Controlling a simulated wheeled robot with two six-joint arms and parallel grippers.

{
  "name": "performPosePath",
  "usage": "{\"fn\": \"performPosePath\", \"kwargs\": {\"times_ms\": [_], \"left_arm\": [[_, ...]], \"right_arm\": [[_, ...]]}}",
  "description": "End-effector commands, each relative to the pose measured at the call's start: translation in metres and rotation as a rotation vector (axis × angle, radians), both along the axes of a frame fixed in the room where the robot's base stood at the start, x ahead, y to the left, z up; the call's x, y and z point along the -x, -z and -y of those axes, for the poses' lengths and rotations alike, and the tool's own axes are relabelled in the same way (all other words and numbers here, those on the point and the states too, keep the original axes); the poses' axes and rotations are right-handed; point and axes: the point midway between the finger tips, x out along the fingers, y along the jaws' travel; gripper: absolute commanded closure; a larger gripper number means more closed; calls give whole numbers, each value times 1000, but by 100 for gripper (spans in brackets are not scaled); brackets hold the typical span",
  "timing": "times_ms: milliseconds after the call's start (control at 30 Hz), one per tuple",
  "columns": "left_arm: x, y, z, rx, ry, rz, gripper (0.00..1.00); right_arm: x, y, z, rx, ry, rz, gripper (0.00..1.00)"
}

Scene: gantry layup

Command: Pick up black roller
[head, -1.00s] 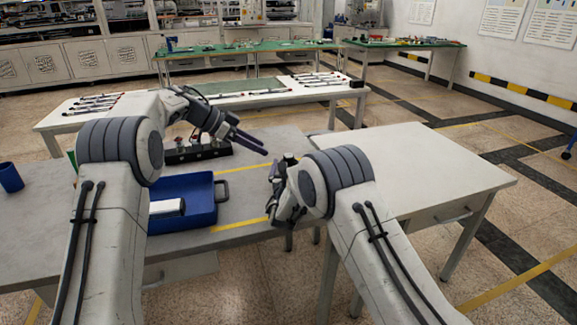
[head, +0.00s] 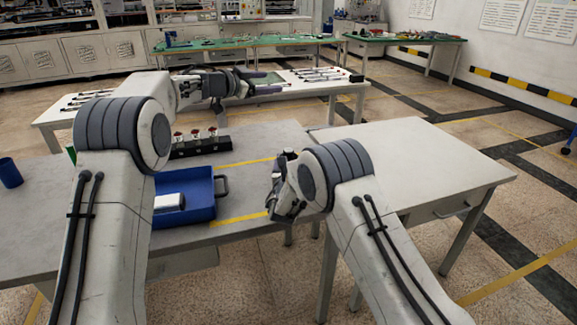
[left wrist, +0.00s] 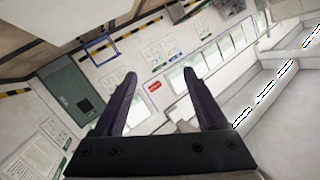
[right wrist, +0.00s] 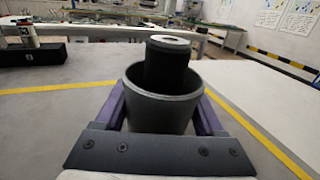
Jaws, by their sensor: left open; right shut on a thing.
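A black cylinder with a pale top, which looks like the black roller (right wrist: 165,65), stands upright inside a dark grey cup (right wrist: 160,112) in the right wrist view. My right gripper (right wrist: 162,106) has its fingers on both sides of the cup and is shut on it. In the head view my right gripper (head: 284,196) is at the grey table's right end, and the held cup is mostly hidden. My left gripper (head: 272,83) is open and empty, raised above the far side of the grey table. The left wrist view shows only walls and room between its fingers (left wrist: 165,95).
A blue bin (head: 203,208) with a white item (head: 168,201) stands on the grey table. Behind it is a black rack (head: 190,150) with several small bottles. A blue cup (head: 10,173) is at far left. The white table (head: 420,165) at right is clear.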

Motion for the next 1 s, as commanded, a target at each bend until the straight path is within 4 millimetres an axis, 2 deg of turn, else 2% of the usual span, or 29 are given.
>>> {"fn": "performPosePath", "kwargs": {"times_ms": [33,100,233,367,500,633,800,900,1000], "left_arm": [[-9,-18,-3,21,-78,51,25],[-20,-36,-15,42,-198,99,25],[-29,-52,-40,57,-418,109,25],[-25,-44,-60,43,-604,20,25],[-3,-14,-67,-1,-727,-171,25],[33,22,-51,-56,-743,-401,25],[87,56,-12,-120,-638,-671,25],[113,65,10,-142,-559,-775,25],[130,70,24,-156,-500,-839,25]], "right_arm": [[0,0,0,0,0,1,82],[0,0,0,0,0,1,82],[0,0,0,0,0,1,82],[0,0,0,-1,0,1,82],[0,-1,0,-1,0,1,82],[0,-1,0,-1,0,1,82],[0,-1,0,0,0,2,82],[0,-1,0,0,0,2,82],[0,-1,0,0,0,2,82]]}}
